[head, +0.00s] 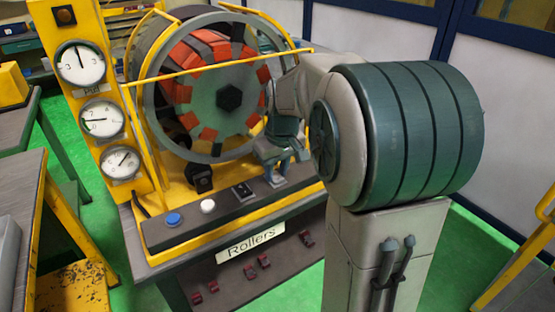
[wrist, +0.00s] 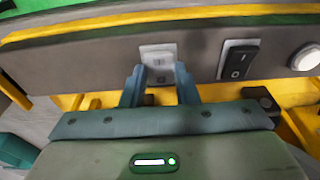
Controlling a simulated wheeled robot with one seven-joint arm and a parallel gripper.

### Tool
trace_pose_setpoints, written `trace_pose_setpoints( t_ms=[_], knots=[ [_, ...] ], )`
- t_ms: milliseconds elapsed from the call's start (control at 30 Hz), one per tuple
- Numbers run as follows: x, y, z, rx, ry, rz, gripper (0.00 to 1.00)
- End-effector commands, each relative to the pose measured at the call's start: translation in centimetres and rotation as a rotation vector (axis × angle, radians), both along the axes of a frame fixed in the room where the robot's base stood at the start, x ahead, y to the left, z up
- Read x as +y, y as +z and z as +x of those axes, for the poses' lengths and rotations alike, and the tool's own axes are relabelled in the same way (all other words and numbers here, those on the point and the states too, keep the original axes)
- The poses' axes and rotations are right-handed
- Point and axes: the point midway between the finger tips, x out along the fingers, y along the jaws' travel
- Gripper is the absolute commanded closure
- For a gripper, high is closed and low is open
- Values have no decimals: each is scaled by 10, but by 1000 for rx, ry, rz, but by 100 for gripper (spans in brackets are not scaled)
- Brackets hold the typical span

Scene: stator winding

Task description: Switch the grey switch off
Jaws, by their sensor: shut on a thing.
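The grey switch (wrist: 158,54) sits on a pale plate on the dark control strip, in the upper middle of the wrist view. My gripper (wrist: 160,74) has its two blue fingers at the switch, one on each side of its near part, shut on it. In the head view my gripper (head: 277,172) points down at the right end of the strip, and the grey switch there is mostly hidden by the fingers. I cannot tell which way the switch is set.
A black switch (wrist: 238,61) is beside the grey one, then a white button (head: 208,206) and a blue button (head: 173,219). The yellow-framed stator (head: 212,85) stands behind the strip. Three gauges (head: 101,120) are on the left. Small red levers (head: 264,262) are below the "Rollers" label.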

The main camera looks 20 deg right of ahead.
Motion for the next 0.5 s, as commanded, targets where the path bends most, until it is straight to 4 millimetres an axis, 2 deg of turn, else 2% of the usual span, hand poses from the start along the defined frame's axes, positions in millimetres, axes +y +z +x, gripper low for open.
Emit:
trace_pose_setpoints(
  t_ms=[33, 500],
  knots=[
    [0, 5, 1, 20, 1, -3, 96],
    [1, 1, 3, 67, 1, -17, 96]
  ],
)
